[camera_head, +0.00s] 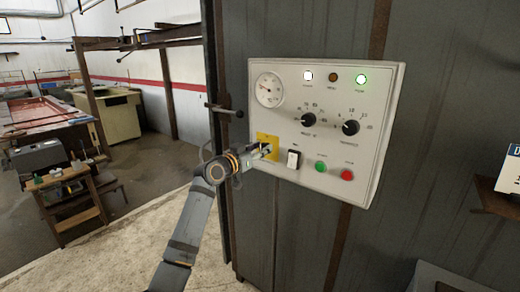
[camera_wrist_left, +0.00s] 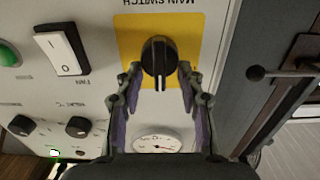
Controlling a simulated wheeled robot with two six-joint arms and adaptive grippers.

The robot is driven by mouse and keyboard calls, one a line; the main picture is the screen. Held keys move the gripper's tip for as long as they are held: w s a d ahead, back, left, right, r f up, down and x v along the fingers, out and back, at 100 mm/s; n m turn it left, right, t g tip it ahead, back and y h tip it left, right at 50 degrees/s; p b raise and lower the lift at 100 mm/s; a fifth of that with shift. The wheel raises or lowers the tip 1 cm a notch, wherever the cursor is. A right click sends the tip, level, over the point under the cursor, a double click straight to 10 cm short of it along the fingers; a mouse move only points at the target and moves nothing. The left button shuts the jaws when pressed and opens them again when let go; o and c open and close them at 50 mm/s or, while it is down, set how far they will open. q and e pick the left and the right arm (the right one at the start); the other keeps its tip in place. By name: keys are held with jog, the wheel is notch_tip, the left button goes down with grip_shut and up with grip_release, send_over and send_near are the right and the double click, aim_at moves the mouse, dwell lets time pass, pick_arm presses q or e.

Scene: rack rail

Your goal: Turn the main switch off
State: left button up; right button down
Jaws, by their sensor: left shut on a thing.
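The main switch is a black rotary knob (camera_wrist_left: 158,56) on a yellow plate (camera_head: 268,138) at the lower left of the light grey control panel (camera_head: 335,200). The wrist view shows the panel upside down, with the label "MAIN SWITCH" above the knob there. The knob's ridge and white mark point down in that view, towards the gauge. My left gripper (camera_head: 262,151) is at the yellow plate. Its two fingers (camera_wrist_left: 160,78) are on either side of the knob and shut on it. In the head view the gripper hides most of the knob. My right gripper is not in view.
Close by are a black-and-white rocker switch (camera_head: 293,159), a green button (camera_head: 320,167) and a red button (camera_head: 347,175). Two black dials, a gauge (camera_head: 269,90) and lamps are above; the white and green lamps are lit. A door handle (camera_head: 226,110) juts out left of the panel.

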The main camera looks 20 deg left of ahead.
pick_arm(q)
jog(key=n+p, duration=0.2)
jog(key=n, duration=0.2)
jog(key=n+p, duration=0.2)
jog(key=n, duration=0.3)
jog(key=a+n+p, duration=0.1)
jog(key=n+p, duration=0.1)
jog(key=n, duration=0.2)
jog(key=shift+w+a+f+n+p, duration=0.1)
jog(key=shift+w+f+n+p, duration=0.15)
jog(key=shift+n+p, duration=0.15)
jog(key=shift+f+n+p, duration=0.2)
jog(key=shift+n+p, duration=0.3)
jog(key=shift+n, duration=0.5)
jog(key=shift+f+n+p, duration=0.15)
jog(key=shift+n+p, duration=0.3)
jog(key=shift+n, duration=0.55)
jog(key=shift+f, duration=0.1)
jog(key=o, duration=1.1)
jog(key=shift+o, duration=0.2)
